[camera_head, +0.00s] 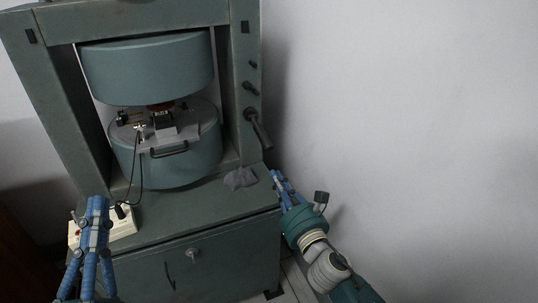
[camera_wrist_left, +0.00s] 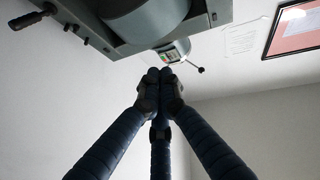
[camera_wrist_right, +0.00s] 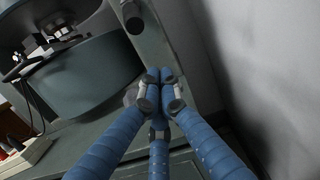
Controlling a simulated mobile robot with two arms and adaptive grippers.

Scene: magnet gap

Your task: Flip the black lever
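A large dark lever (camera_head: 259,130) sticks out of the right post of the green machine (camera_head: 150,75) and hangs downward to the right. What looks like its end shows above the fingers in the right wrist view (camera_wrist_right: 132,17). Two smaller black knobs (camera_head: 250,88) (camera_head: 253,64) sit above it on the same post. My right gripper (camera_head: 277,175) is just below the lever's end, by the table's right edge, fingers together and empty. My left gripper (camera_head: 98,204) is at the front left, near a small box, fingers together and empty.
The cream box (camera_head: 122,226) with a red part and cables stands on the table's left front. A grey cloth (camera_head: 240,178) lies on the tabletop (camera_head: 205,205) below the lever. The white wall (camera_head: 400,110) is close on the right.

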